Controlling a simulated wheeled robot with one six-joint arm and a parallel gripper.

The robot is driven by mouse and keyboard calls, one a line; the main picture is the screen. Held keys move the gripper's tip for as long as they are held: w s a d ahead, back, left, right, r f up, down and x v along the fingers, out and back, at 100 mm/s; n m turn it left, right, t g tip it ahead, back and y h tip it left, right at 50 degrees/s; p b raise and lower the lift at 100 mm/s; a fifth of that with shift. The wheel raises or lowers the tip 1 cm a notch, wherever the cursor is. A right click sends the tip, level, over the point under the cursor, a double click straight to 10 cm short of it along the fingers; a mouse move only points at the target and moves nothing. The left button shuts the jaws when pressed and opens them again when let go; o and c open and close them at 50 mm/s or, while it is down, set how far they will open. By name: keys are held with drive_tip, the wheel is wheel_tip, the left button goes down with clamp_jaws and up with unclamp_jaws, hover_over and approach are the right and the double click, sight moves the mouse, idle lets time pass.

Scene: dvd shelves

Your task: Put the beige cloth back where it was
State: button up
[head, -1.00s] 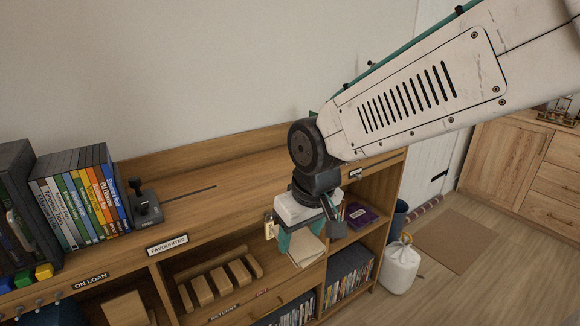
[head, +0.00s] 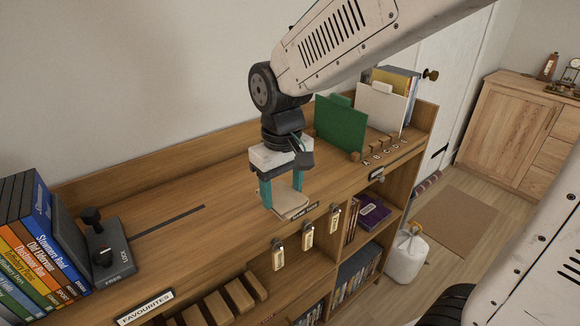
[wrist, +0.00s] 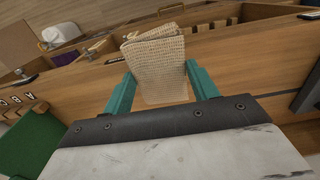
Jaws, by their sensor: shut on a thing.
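The beige cloth (wrist: 155,60) is a folded, woven-looking piece between the teal fingers of my gripper (wrist: 160,85) in the wrist view. In the head view my gripper (head: 282,192) points down over the front part of the wooden shelf top (head: 190,190), shut on the cloth (head: 291,205). The cloth hangs at or just above the top near its front edge, by a small label. I cannot tell whether it touches the wood.
A green divider (head: 341,124) and a white one (head: 380,107) stand at the back right, by lettered labels. A black lock device (head: 105,247) and upright DVD cases (head: 30,240) are at left. The middle top is clear.

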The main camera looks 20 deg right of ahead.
drive_tip(key=w+d, duration=0.2)
drive_tip(key=w, duration=0.2)
drive_tip(key=w+d+f, duration=0.1)
drive_tip(key=w+d, duration=0.2)
drive_tip(key=w, duration=0.1)
drive_tip(key=w+d, duration=0.2)
drive_tip(key=w, duration=0.2)
drive_tip(key=shift+d+f, duration=0.15)
drive_tip(key=shift+f, duration=0.05)
drive_tip(key=f, duration=0.3)
drive_tip(key=shift+w+d+f, duration=0.15)
drive_tip(key=shift+w+f, duration=0.1)
drive_tip(key=shift+f, duration=0.05)
drive_tip(key=o, duration=0.9)
drive_tip(key=shift+o, duration=0.2)
wheel_tip(320, 180, up, 12)
drive_tip(key=s+d+m, duration=0.1)
drive_tip(key=s, duration=1.4)
drive_tip(key=s+d+m+t, duration=0.1)
drive_tip(key=s+d+m, duration=0.1)
drive_tip(key=s, duration=1.3)
drive_tip(key=shift+f+m, duration=0.3)
